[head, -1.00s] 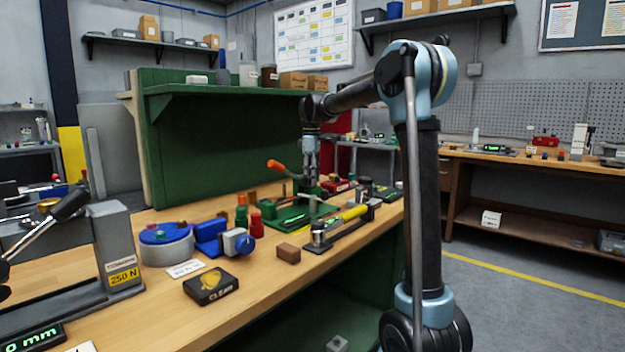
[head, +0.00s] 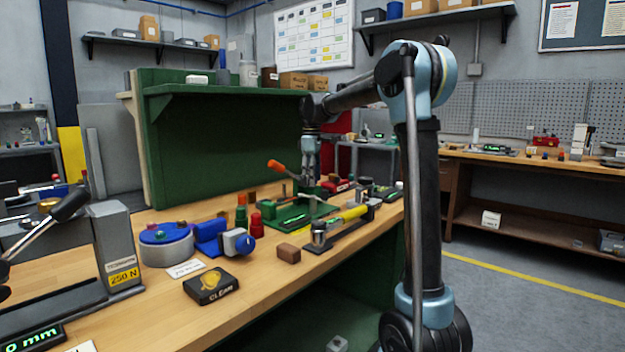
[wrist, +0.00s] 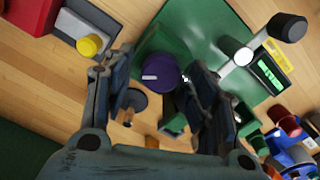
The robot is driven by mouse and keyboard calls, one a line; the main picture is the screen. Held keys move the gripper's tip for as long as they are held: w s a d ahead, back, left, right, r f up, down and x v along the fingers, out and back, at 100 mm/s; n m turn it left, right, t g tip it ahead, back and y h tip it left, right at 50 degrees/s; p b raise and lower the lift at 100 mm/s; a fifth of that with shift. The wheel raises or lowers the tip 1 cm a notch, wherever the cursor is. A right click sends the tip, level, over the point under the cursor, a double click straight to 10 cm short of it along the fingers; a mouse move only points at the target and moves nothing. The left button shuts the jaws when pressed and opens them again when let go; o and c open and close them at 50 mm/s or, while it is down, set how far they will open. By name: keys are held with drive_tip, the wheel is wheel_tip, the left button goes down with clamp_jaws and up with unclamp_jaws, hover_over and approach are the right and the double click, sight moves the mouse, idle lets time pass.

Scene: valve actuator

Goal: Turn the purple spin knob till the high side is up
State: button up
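The purple knob (wrist: 160,73) is round and sits at the edge of a green base plate (wrist: 200,30). A short pale mark shows on its top face, left of the centre in the wrist view. My gripper (wrist: 155,70) is open, with one finger on each side of the knob in that picture. I cannot tell how far above the knob the fingertips are, and no contact is clear. In the head view my gripper (head: 311,172) points down over the green fixture (head: 285,218). The knob cannot be made out there.
In the wrist view, a dark round part (wrist: 133,100) lies by the left finger, and a black-ended lever (wrist: 287,27) and green display (wrist: 268,73) stand to the right. In the head view, an orange-handled lever (head: 277,164) rises left of my gripper.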

drive_tip(key=shift+r, duration=0.15)
drive_tip(key=shift+r, duration=3.8)
